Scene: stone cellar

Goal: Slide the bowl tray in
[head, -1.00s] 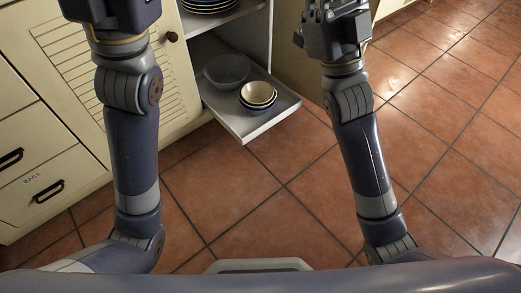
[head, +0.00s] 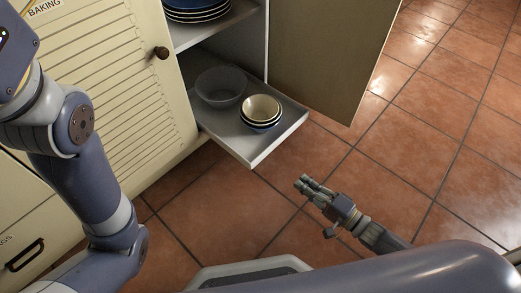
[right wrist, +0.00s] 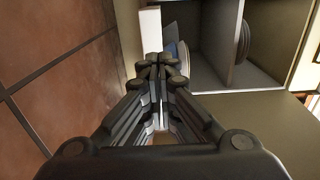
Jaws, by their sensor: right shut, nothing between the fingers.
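The bowl tray (head: 252,156) is a pale pull-out shelf that sticks out of the open cabinet's lower part in the head view. A grey glass-like bowl (head: 221,87) and a stack of small cream and dark bowls (head: 261,112) stand on it. My right gripper (head: 303,184) is shut and empty, in front of the tray and to its right, apart from it. In the right wrist view the shut fingers (right wrist: 161,68) hide part of the tray (right wrist: 151,32). My left arm enters at the left; its gripper is out of the picture.
An open cabinet door (head: 325,60) stands right of the tray. A louvred door (head: 110,85) with a round knob is on the left. Dark plates (head: 199,8) are stacked on the shelf above. The tiled floor (head: 430,140) is clear at the right.

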